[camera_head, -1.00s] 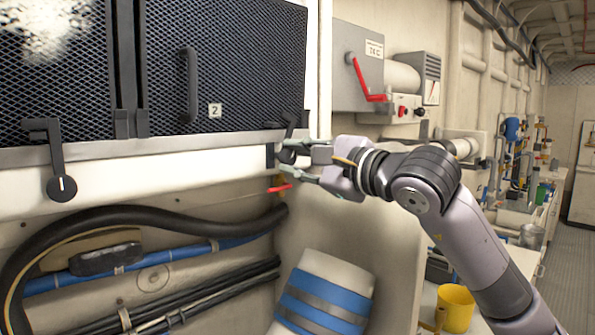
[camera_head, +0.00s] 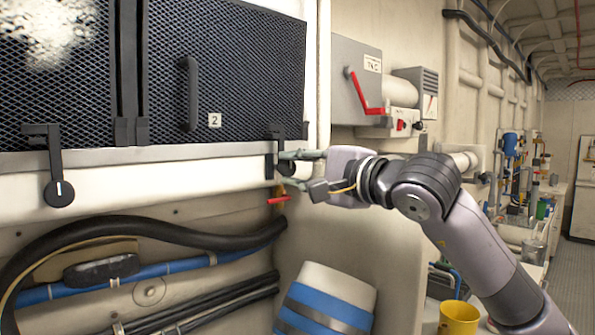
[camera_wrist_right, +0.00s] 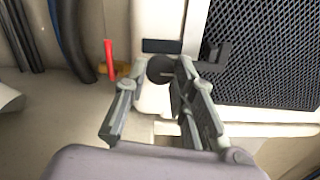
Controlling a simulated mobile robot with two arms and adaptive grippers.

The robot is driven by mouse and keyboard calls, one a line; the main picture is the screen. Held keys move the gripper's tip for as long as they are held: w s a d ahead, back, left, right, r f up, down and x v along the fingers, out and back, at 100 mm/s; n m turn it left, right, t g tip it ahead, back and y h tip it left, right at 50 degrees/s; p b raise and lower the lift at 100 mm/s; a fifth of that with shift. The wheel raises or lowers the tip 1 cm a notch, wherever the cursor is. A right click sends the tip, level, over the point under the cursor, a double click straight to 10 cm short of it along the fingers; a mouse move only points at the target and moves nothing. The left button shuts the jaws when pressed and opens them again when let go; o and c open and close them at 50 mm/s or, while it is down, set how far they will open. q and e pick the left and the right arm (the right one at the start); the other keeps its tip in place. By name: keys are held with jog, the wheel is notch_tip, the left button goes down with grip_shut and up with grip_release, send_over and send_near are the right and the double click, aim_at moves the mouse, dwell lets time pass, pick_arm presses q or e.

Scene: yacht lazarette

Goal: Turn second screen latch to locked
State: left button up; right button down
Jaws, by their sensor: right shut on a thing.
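The second screen latch is a black bracket (camera_head: 288,131) at the lower right corner of the screen marked 2 (camera_head: 230,65), with a dark round knob below it. My right gripper (camera_head: 286,169) is shut on this latch and largely covers it. In the right wrist view the knob (camera_wrist_right: 160,69) shows between the fingertips of my right gripper (camera_wrist_right: 152,88), and the bracket (camera_wrist_right: 214,62) is to its right. The other latch (camera_head: 59,190) hangs straight down at the left, its round knob carrying a white mark. My left gripper is not in view.
A red handle (camera_head: 278,200) is just below my right gripper. A grey box with a red lever (camera_head: 364,92) is on the wall to the right. A black hose (camera_head: 150,228) and a blue-banded white object (camera_head: 330,300) are below. A yellow cup (camera_head: 458,318) is at lower right.

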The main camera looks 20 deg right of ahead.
jog(key=c, duration=1.3)
grip_release()
jog(key=shift+c, duration=0.2)
jog(key=v, duration=1.2)
